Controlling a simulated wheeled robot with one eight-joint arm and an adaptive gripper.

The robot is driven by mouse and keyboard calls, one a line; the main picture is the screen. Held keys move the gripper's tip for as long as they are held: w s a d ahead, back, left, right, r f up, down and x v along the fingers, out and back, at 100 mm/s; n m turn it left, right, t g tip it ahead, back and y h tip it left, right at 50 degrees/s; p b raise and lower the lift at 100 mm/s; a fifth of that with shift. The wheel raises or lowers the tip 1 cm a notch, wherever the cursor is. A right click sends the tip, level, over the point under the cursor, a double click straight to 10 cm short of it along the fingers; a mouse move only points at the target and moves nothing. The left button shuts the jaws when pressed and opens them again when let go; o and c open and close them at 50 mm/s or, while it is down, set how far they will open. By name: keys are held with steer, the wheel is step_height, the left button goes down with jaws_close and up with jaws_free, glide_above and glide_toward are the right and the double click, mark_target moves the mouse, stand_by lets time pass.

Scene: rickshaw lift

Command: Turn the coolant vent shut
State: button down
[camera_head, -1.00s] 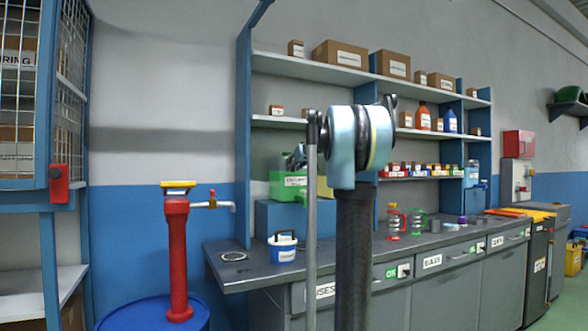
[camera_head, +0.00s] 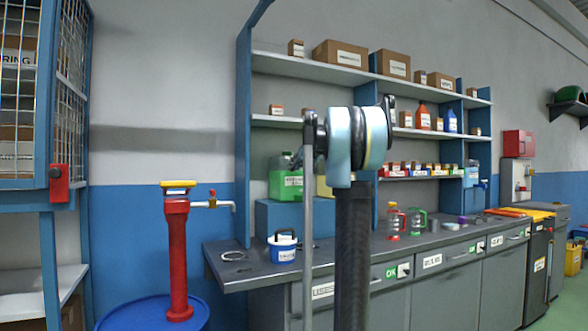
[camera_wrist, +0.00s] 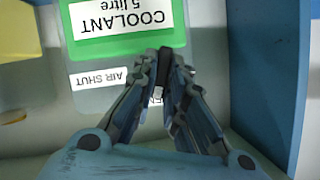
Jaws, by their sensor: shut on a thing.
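My gripper (camera_wrist: 166,75) is shut on a small dark piece (camera_wrist: 165,58), apparently the vent's handle. The fingers hide most of it, so how far it is turned cannot be told.
A blue upright panel (camera_wrist: 270,75) stands close on the right in the wrist view, and a yellow container (camera_wrist: 20,32) is at the left. A blue-and-white tub (camera_head: 282,246) stands on the bench (camera_head: 240,268). A red pump (camera_head: 178,255) stands farther left.

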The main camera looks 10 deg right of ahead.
steer(key=m+y, duration=0.1)
steer(key=m, duration=0.2)
steer(key=m+y, duration=0.2)
steer(key=m, duration=0.2)
steer(key=d+f+m+t+y, duration=0.1)
steer(key=m+y, duration=0.1)
steer(key=m, duration=0.1)
steer(key=shift+w+m, duration=0.1)
steer(key=shift+m, duration=0.3)
steer(key=shift+f+y, duration=0.1)
steer(key=shift+y, duration=0.2)
stand_by(0.4)
steer(key=c, duration=1.6)
jaws_free()
steer(key=shift+c, duration=0.2)
steer(key=v, duration=1.1)
steer(key=shift+s+d+f, duration=0.2)
steer(key=shift+s+d, duration=0.05)
steer(key=shift+s, duration=0.05)
